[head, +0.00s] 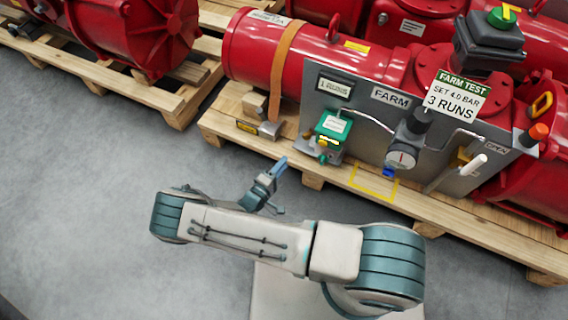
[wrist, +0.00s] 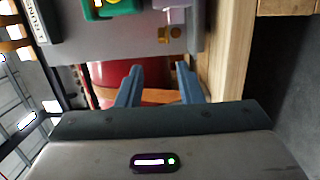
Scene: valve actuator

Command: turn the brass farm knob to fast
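The panel marked FARM (head: 390,97) stands on the pallet in front of a red actuator. A green device (head: 333,124) is mounted at its left; it also shows at the top of the wrist view (wrist: 112,8). A small brass fitting (wrist: 170,33), which looks like the knob, sits on the panel's edge beside the green device in the wrist view. Its fast and slow marks are not readable. My gripper (head: 280,184) is in front of and left of the panel, apart from it. Its two blue fingers (wrist: 160,82) are spread with nothing between them.
A gauge (head: 402,155) with a blue part beneath hangs from the panel, near a white handle (head: 474,165) and a FARM TEST sign (head: 457,97). A yellow marked square (head: 373,184) lies on the pallet (head: 430,212). The grey floor at left is clear.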

